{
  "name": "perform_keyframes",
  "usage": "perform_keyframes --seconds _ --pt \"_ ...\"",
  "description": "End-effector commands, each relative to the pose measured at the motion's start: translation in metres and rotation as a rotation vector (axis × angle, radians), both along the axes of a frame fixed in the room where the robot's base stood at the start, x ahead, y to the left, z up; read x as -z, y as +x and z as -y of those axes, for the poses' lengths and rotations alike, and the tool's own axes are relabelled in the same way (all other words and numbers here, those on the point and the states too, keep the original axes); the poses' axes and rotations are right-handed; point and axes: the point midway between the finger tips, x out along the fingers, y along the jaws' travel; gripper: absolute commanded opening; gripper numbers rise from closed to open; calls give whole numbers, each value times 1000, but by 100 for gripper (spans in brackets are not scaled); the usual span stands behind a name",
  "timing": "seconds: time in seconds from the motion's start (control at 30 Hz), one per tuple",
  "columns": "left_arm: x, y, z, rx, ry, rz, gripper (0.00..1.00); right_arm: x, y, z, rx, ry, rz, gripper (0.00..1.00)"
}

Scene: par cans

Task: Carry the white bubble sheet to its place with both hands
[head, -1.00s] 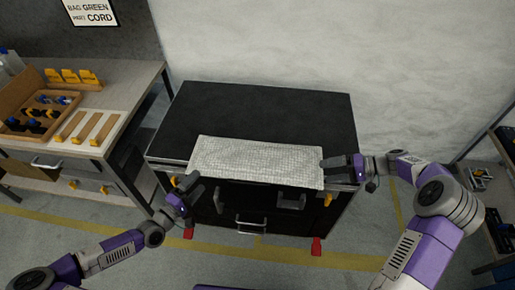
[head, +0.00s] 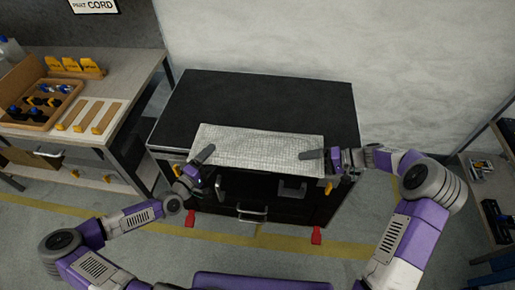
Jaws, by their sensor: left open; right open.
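The white bubble sheet (head: 257,148) lies flat along the front edge of the black cabinet top (head: 255,98). My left gripper (head: 209,166) is open at the sheet's front left corner, with a finger over or against its edge. My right gripper (head: 318,160) is open at the sheet's front right corner, with a finger reaching over its right end. I cannot tell whether either gripper touches the sheet. The inner sides of both jaws are partly hidden.
A workbench (head: 130,92) on the left holds a wooden tray (head: 27,123) of small bottles and several yellow-ended strips. A dark shelf (head: 497,195) stands at the right edge. The cabinet top behind the sheet is clear. Red feet (head: 317,236) stick out below the cabinet.

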Motion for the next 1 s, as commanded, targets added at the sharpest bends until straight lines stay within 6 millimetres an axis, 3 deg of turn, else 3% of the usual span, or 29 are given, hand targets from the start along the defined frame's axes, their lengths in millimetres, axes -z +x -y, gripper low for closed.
perform_keyframes --seconds 0.3,0.67,1.0 --pt "0 2 1 0 -1 0 87 1 0 -2 0 0 0 90" --pt "0 2 1 0 0 0 32 1 0 -2 0 -1 1 35" --pt "-2 2 1 0 0 0 30 -1 0 -1 0 -3 1 33"
